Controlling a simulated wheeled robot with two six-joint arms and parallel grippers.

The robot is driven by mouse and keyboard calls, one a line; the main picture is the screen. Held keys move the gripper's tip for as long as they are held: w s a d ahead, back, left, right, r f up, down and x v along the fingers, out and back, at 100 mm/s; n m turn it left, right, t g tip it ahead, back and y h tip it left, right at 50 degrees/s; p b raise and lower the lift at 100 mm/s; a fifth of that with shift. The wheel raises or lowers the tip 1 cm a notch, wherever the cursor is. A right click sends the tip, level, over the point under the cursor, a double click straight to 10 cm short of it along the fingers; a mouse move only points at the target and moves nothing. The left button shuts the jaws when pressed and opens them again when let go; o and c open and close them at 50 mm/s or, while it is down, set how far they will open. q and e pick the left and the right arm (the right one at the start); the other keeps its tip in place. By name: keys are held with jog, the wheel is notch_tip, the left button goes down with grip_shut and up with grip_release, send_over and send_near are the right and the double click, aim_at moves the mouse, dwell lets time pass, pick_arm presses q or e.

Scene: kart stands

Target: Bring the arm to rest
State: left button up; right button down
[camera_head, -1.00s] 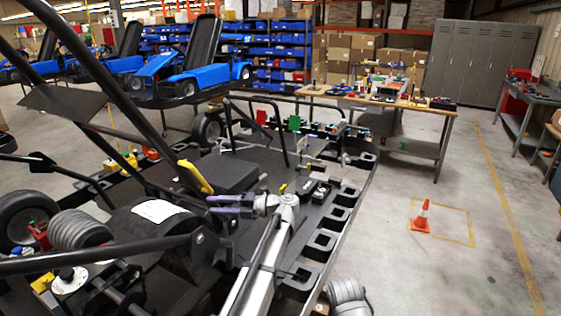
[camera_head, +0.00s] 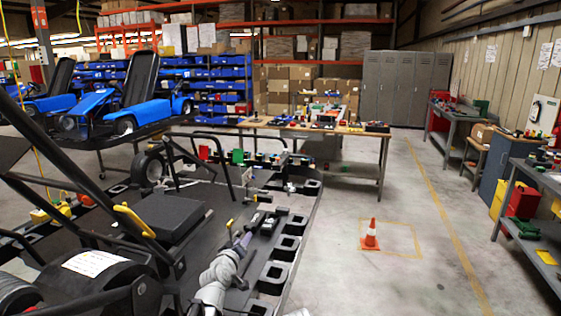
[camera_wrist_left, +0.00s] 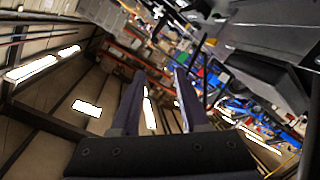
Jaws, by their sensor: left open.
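My left gripper (camera_head: 244,240) is above the dark deck of the kart stand (camera_head: 200,215), by the row of square cut-outs along its right edge. Its grey arm comes up from the bottom of the head view. In the left wrist view the two dark fingers (camera_wrist_left: 159,76) stand apart with nothing between them. That view looks up at an angle to roof lights and shelving. My right gripper is not in view.
A dark tubular frame (camera_head: 75,190) rises at the left. Blue karts (camera_head: 125,100) stand behind. A workbench (camera_head: 330,130) stands at the back, and grey lockers (camera_head: 405,88) beyond. An orange cone (camera_head: 371,235) stands on open floor at the right.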

pick_arm(q)
jog(key=s+a+f+m+g+y, duration=0.1)
jog(key=s+f+m+g, duration=0.1)
jog(key=s+f+g, duration=0.6)
jog(key=s+a+f+m+g+y, duration=0.15)
jog(key=s+f, duration=0.25)
jog(key=s, duration=0.8)
jog(key=s+a+f+m+g+y, duration=0.1)
jog(key=s+f+m+g, duration=0.2)
jog(key=s+f+g, duration=0.5)
jog(key=s+d+r+m+t, duration=0.1)
jog(key=s+d+r+m, duration=0.1)
jog(key=s+d, duration=0.5)
jog(key=d+m, duration=0.1)
jog(key=d, duration=0.1)
jog(key=shift+d+r+y, duration=0.2)
jog(key=shift+d+y, duration=0.15)
jog(key=shift+w+t, duration=0.1)
jog(key=shift+t, duration=0.25)
